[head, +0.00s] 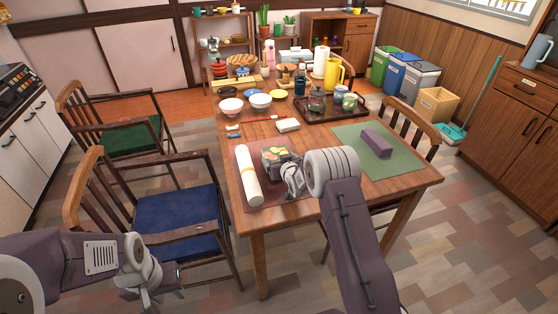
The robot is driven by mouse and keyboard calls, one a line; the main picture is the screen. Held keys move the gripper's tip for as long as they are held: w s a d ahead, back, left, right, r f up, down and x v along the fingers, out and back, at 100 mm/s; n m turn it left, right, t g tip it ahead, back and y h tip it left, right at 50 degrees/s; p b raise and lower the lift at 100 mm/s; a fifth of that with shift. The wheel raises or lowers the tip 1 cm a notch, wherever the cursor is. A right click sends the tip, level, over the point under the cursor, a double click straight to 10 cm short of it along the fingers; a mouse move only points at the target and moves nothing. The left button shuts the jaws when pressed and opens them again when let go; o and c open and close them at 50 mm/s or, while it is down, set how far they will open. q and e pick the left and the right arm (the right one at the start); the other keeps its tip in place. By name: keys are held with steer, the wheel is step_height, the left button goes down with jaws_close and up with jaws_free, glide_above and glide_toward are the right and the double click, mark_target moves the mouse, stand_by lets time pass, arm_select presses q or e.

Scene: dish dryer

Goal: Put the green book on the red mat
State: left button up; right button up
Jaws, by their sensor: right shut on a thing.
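The red mat (240,158) lies at the near left of the wooden table. What looks like the green book (274,157), a thick green block with a red and yellow pattern on top, is over the mat's right part. I cannot tell whether it rests on the mat or is slightly above it. My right gripper (291,179) is shut on its near right side, and my arm hides part of the mat there. My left gripper (150,291) is empty, low at the left, away from the table; its fingers are too unclear to tell open from shut.
A cream roll (248,176) lies on the red mat's left part. A green mat (398,162) with a purple block (376,144) is at the right. A dark tray (306,116) with a teapot stands behind. Chairs surround the table, including a blue-seated chair (178,210).

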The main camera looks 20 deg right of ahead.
steer(key=o, duration=1.3)
steer(key=shift+f, duration=0.15)
steer(key=shift+r, duration=0.25)
steer(key=p+v, duration=0.2)
steer(key=v, duration=1)
steer(key=s+a+f+g, duration=0.2)
steer(key=s+g, duration=1)
steer(key=s, duration=1.8)
step_height(320, 180, up, 17)
steer(key=p, duration=1.6)
steer(key=shift+w+a+f+m+p, duration=0.2)
steer(key=shift+f+m+p, duration=0.05)
steer(key=shift+m+p, duration=0.1)
